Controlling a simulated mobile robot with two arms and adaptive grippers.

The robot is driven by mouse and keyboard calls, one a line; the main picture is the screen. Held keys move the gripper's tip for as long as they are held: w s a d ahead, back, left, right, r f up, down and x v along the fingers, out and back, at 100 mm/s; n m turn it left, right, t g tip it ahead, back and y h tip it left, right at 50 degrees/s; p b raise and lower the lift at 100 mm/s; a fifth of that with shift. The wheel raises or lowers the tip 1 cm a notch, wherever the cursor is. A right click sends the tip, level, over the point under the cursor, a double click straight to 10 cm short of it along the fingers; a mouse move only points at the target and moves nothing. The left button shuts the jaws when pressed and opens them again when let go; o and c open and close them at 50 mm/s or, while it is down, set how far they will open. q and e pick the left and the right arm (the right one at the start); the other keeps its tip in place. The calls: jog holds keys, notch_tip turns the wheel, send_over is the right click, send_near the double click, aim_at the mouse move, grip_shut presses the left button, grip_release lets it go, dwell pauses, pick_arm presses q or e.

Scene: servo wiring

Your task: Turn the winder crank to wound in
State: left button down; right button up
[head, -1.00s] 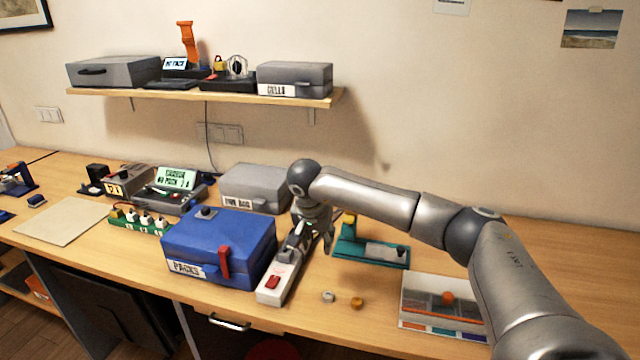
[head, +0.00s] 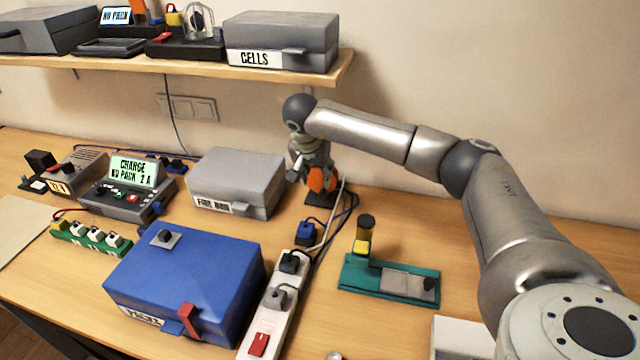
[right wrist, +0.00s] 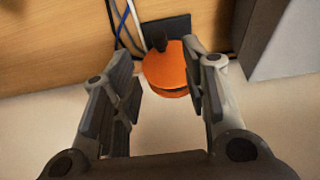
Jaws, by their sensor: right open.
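The winder (head: 323,180) is an orange drum on a dark base at the back of the bench, partly hidden by my right gripper (head: 304,174). In the right wrist view the orange winder (right wrist: 163,73) shows beyond and between the two fingers of my open right gripper (right wrist: 165,85), nearer the right finger. A small dark knob (right wrist: 158,42), perhaps the crank handle, stands at its edge. I cannot tell whether a finger touches the winder. Nothing is held. My left gripper is out of view.
A grey box (head: 236,182) stands left of the winder. A white power strip (head: 270,318) with plugs and cables (head: 349,205) lies in front. A blue case (head: 190,280) and a teal fixture (head: 390,281) flank the strip. The shelf (head: 200,72) hangs above, at left.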

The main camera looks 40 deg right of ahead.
aim_at(321, 194)
jog(key=p+x, duration=0.2)
jog(key=x, duration=0.7)
jog(key=shift+s, duration=0.1)
jog(key=shift+f, duration=0.2)
jog(key=shift+d+f, duration=0.15)
jog(key=shift+f, duration=0.05)
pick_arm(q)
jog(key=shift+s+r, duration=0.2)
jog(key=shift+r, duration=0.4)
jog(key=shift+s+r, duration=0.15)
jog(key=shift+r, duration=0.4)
pick_arm(e)
grip_shut()
